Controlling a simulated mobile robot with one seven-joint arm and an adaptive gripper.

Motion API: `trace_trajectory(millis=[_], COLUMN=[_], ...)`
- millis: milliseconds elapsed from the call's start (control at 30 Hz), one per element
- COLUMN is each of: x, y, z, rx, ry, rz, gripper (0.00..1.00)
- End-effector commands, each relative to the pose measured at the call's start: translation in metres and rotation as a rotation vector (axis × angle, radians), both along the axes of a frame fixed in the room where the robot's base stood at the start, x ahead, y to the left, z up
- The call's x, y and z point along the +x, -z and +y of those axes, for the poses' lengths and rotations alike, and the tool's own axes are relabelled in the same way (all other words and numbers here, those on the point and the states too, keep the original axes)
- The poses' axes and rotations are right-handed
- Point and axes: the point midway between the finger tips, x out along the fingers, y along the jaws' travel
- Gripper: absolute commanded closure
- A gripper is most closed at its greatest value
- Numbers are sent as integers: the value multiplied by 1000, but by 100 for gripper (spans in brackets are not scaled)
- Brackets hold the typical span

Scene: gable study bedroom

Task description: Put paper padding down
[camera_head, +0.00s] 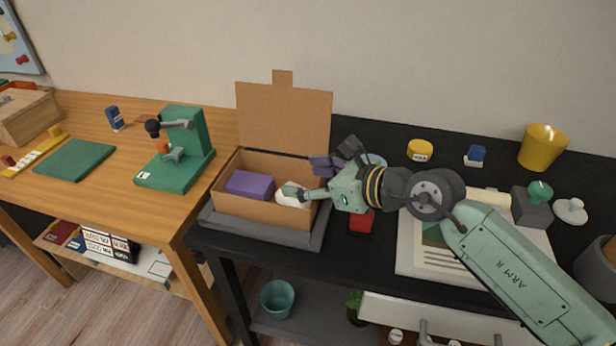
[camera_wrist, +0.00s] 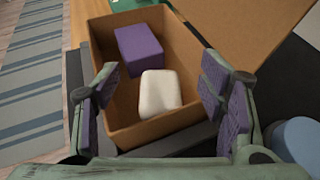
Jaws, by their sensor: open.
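The white paper padding (camera_wrist: 160,92) lies in the open cardboard box (camera_wrist: 180,126), on the box floor beside a purple block (camera_wrist: 139,50). In the head view the padding (camera_head: 291,194) shows at the right end of the box, and the purple block (camera_head: 249,185) lies left of it. My gripper (camera_head: 307,178) is over the right end of the box. In the wrist view my gripper (camera_wrist: 160,100) is open, with its purple-padded fingers spread to either side of the padding and no visible contact with it. The padding is partly hidden by a finger in the head view.
The box's lid (camera_head: 284,116) stands up at the back. The box sits on a dark grey tray (camera_head: 262,232) on the black table. A red block (camera_head: 361,222) and a document board (camera_head: 415,262) are to the right. A green stand (camera_head: 183,150) is on the wooden desk.

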Motion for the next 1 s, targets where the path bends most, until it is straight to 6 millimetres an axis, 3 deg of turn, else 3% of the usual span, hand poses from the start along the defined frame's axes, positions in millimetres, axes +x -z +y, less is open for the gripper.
trace_trajectory(millis=[367,400,700,1000], x=[0,-6,-50,-70], y=[-21,-13,-40,-56], z=[-1,-12,-62,-84], rx=[2,1,0,1], ry=[2,9,7,3], rz=[2,-2,-3,0], gripper=[35,35,35,35])
